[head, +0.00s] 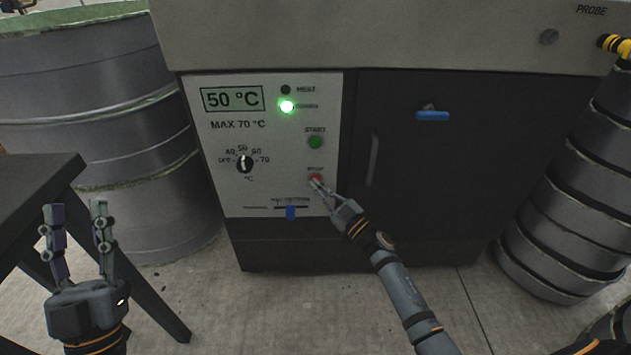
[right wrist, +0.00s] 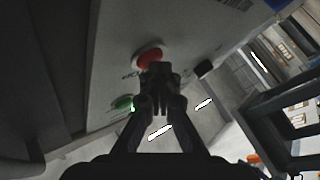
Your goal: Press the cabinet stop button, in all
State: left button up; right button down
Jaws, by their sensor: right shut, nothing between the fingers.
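The cabinet (head: 410,190) has a light control panel (head: 270,185) on its left part. The red stop button (head: 316,177) is low on the panel's right side, below the green start button (head: 315,142). My right gripper (head: 319,184) is shut and empty, its tips at the stop button. In the right wrist view the red stop button (right wrist: 149,58) shows just beyond the fingertips (right wrist: 158,72); I cannot tell whether they touch it. The green button (right wrist: 122,103) shows to its left. My left gripper (head: 75,212) is open and empty, away from the panel at the lower left.
The display (head: 233,99) reads 50 °C, and a green lamp (head: 287,106) is lit below a dark one. A dial (head: 245,164) and a blue slider (head: 291,212) are near the stop button. Drums stand on both sides; a dark table (head: 40,200) is at left.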

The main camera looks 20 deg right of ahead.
jog(key=shift+s+a+p, duration=0.25)
jog(key=shift+s+p, duration=0.25)
jog(key=shift+s, duration=0.3)
jog(key=s+p, duration=0.1)
jog(key=s, duration=0.1)
jog(key=s+a+p, duration=0.1)
jog(key=s, duration=0.1)
jog(key=shift+s+a+p, duration=0.2)
jog(key=shift+s+p, duration=0.1)
jog(key=shift+s, duration=0.1)
dwell(0.5)
